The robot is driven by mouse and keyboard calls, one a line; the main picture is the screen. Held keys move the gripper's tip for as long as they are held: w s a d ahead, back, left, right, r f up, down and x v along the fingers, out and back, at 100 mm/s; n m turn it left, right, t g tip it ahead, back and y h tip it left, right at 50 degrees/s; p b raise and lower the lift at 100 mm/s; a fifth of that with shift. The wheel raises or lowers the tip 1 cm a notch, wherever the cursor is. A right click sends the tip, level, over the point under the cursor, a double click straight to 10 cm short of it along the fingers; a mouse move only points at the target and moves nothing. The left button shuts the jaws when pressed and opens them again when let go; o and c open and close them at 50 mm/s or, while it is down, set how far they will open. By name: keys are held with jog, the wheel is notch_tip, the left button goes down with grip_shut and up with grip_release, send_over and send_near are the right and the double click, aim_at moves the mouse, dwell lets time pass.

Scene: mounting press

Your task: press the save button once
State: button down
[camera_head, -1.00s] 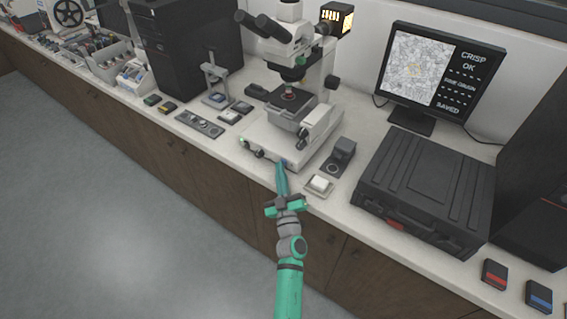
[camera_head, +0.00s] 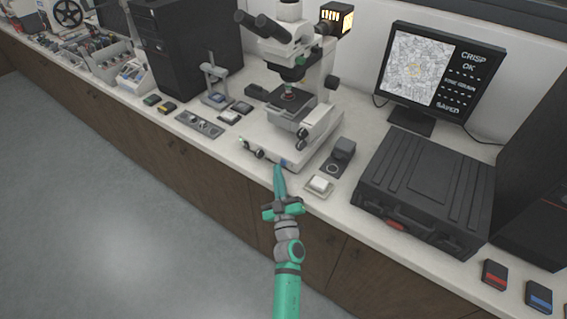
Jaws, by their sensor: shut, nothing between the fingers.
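The microscope (camera_head: 291,62) stands upright on the bench. The monitor (camera_head: 421,70) shows a grey grain picture and the words CRISP, OK and SAVED.
A white square switch on a small plate (camera_head: 320,184) lies just right of my gripper. A dark focus block (camera_head: 342,150) stands behind it. A large black case (camera_head: 425,185) fills the bench to the right. The bench edge runs beneath my arm.

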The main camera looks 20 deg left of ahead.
jog(key=s, duration=0.1)
jog(key=s+a, duration=0.1)
jog(key=s, duration=0.2)
jog(key=shift+s+a, duration=0.35)
jog(key=shift+a, duration=0.05)
jog(key=shift+w, duration=0.1)
jog(key=shift+d, duration=0.3)
jog(key=shift+s+a, duration=0.2)
jog(key=shift+a, duration=0.1)
